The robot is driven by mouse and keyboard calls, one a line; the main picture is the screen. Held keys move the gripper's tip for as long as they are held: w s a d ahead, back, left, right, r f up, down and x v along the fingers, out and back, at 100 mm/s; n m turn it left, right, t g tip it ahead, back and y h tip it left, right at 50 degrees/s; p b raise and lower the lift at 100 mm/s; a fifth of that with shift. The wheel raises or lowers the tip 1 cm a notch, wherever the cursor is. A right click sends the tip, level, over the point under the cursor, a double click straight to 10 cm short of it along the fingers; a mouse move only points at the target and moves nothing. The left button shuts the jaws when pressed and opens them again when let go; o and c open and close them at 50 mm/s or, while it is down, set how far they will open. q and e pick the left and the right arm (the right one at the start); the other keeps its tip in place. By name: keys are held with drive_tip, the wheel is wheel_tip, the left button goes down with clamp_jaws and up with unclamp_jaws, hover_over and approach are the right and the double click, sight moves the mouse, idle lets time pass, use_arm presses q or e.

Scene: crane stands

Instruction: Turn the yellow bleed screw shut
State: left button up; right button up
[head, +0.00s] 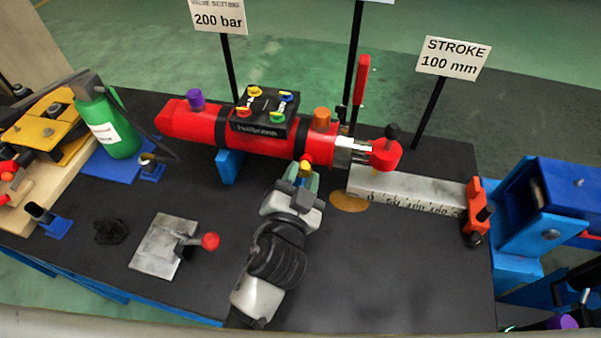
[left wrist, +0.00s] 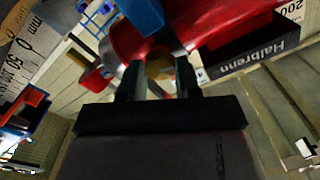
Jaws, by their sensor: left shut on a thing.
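The yellow bleed screw (head: 305,167) shows at the lower right side of the red cylinder (head: 185,122), below its orange cap. My left gripper (head: 303,176) reaches up to it from the front, its fingertips closed around the screw. In the left wrist view the two dark fingers (left wrist: 158,82) straddle a dull yellow piece (left wrist: 158,66) under the red cylinder (left wrist: 210,22). The fingers hide much of the screw, so how far it is turned cannot be told. My right gripper is in neither view.
A black valve block (head: 265,112) with coloured knobs sits on the cylinder. A steel scale (head: 410,192) lies to the right, with an oil-coloured patch (head: 349,202) near its left end. A grey plate (head: 165,250) with a red-knobbed lever stands left of my arm. The front right bench top is clear.

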use_arm(q)
drive_tip(key=shift+m, duration=0.3)
drive_tip(key=o, duration=0.9)
drive_tip(key=shift+o, duration=0.2)
drive_tip(key=shift+s, duration=0.1)
drive_tip(key=shift+s+f, duration=0.1)
drive_tip(key=shift+s, duration=0.2)
drive_tip(key=s+a+b, duration=0.2)
drive_tip(key=s, duration=0.7)
drive_tip(key=shift+s+b, duration=0.35)
drive_tip(key=shift+s, duration=0.05)
